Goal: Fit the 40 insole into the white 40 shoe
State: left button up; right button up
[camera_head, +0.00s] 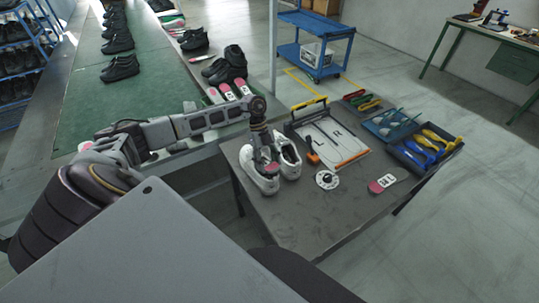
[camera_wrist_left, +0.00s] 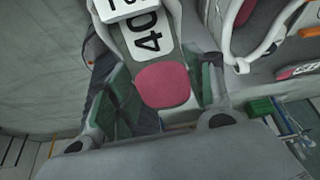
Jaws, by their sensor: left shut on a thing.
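A pair of white shoes stands side by side on the dark table, the left shoe (camera_head: 258,181) and the right shoe (camera_head: 293,168). My left gripper (camera_head: 267,163) is above the left shoe's opening. In the left wrist view its green-padded fingers (camera_wrist_left: 163,95) are shut on the sides of an insole (camera_wrist_left: 163,84) with a pink heel and a label reading 40. The insole's far part lies within the shoe's white collar; its toe end is hidden. The other shoe (camera_wrist_left: 265,40) shows at the upper right there. My right gripper is out of view.
A loose insole with a pink heel (camera_head: 378,186) lies at the table's right. Near the shoes are a white disc (camera_head: 326,180), a clipboard-like tray (camera_head: 335,150) and tool trays (camera_head: 410,155). A green conveyor (camera_head: 80,120) with dark shoes runs at left.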

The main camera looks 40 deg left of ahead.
pick_arm(q)
jog(key=shift+w+a+f, duration=0.15)
jog(key=shift+a, duration=0.2)
jog(key=shift+d+f+y, duration=0.1)
jog(key=shift+f+y, duration=0.2)
jog(key=shift+f, duration=0.4)
jog(key=o, duration=1)
jog(key=shift+f, duration=0.1)
jog(key=shift+r, duration=0.25)
jog(key=shift+r+p, duration=1.2)
jog(key=shift+r, duration=0.1)
